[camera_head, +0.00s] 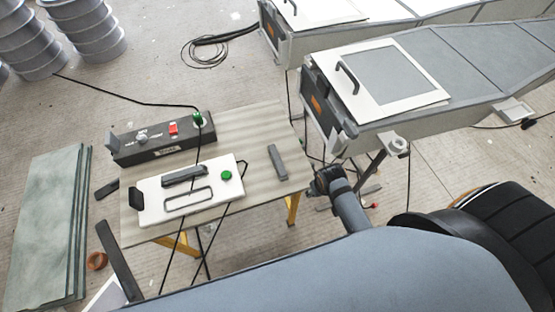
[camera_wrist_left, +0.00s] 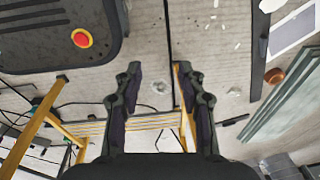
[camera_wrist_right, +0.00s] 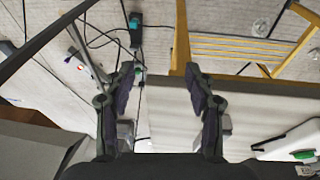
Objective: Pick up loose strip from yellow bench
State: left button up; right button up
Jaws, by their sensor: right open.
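A short grey strip (camera_head: 277,162) lies on the bench top (camera_head: 255,125) near its right end. The bench has yellow legs. My right gripper (camera_head: 325,182) is just off the bench's right edge, apart from the short strip. In the right wrist view its fingers (camera_wrist_right: 158,80) are spread and empty, with the bench edge (camera_wrist_right: 150,110) between them; I cannot make out the strip clearly there. My left gripper (camera_wrist_left: 160,80) is open and empty in the left wrist view, over floor near yellow legs; the head view does not show it.
A white panel (camera_head: 225,197) with a green button and a black control box (camera_head: 160,142) stand on the bench. Cables hang off it. A large grey mould (camera_head: 470,60) stands beyond the right end. Green sheets (camera_head: 45,225) lie at left.

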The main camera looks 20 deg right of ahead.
jog(key=shift+g, duration=0.5)
jog(key=w+a+r, duration=0.1)
jog(key=w, duration=0.2)
jog(key=w+a+r, duration=0.2)
jog(key=w, duration=0.1)
jog(key=w+a+r, duration=0.1)
jog(key=w, duration=0.2)
jog(key=shift+a+r+p, duration=0.15)
jog(key=shift+r+p, duration=0.15)
jog(key=shift+r, duration=0.1)
jog(key=g, duration=0.1)
send_near(277, 160)
jog(key=f, duration=0.1)
jog(key=d+f, duration=0.1)
jog(key=f, duration=0.1)
jog(key=shift+w+d+f+y+p, duration=0.15)
jog(key=shift+f+y+p, duration=0.1)
jog(key=shift+y+p, duration=0.15)
jog(key=shift+a+f, duration=0.2)
jog(key=shift+f, duration=2.5)
pick_arm(q)
jog(key=shift+s+d+r, duration=0.1)
jog(key=shift+s+r, duration=0.45)
jog(key=shift+r, duration=0.25)
pick_arm(e)
jog(key=shift+c, duration=0.4)
grip_shut()
